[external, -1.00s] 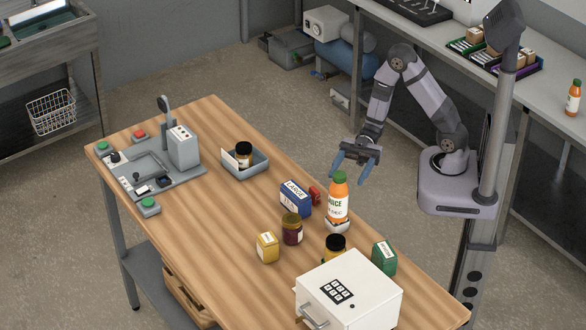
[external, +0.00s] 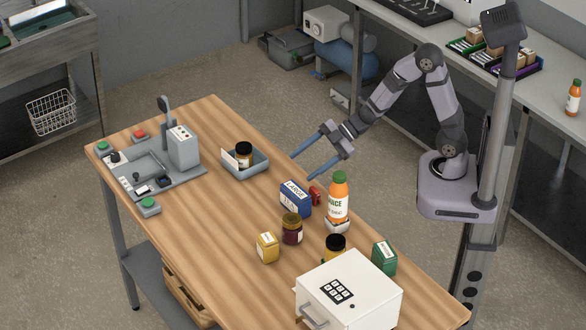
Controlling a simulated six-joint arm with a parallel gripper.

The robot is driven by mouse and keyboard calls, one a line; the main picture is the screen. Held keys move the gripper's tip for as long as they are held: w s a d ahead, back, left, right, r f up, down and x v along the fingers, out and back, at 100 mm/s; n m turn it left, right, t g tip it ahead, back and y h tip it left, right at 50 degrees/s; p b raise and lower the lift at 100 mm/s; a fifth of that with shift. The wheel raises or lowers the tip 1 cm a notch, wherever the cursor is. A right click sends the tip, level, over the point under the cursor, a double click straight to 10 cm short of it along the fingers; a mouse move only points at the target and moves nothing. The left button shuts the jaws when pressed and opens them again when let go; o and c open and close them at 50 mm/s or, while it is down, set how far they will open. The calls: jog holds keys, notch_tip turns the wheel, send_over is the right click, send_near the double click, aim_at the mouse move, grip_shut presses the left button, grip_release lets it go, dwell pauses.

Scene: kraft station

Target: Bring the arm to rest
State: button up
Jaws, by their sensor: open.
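My gripper (external: 300,167) is open and empty, with its two blue fingers spread apart. It points down and to the left, over the far long edge of the wooden table (external: 222,215). In the picture it lies between the grey tray and the blue box, and nothing is between its fingers. My arm (external: 436,95) reaches out bent from its base at the right.
A juice bottle (external: 339,200), a blue box (external: 295,198), several jars and small boxes, and a white keypad box (external: 349,293) crowd the table's right part. A grey tray (external: 246,167) holds a jar. A grey machine (external: 182,148) stands at left. The table's front middle is clear.

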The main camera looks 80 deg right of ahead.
jog(key=s+d+f+m+g+h+p, duration=0.1)
jog(key=s+d+f+m+g+h, duration=0.25)
jog(key=s+d+m+h, duration=0.55)
jog(key=s+a+m+g+y, duration=0.2)
jog(key=s+g, duration=0.4)
jog(key=s, duration=0.8)
jog(key=shift+s+a+f+m+g+y+p, duration=0.25)
jog(key=shift+a+f+m+g+y+p, duration=0.15)
jog(key=shift+a+m, duration=0.3)
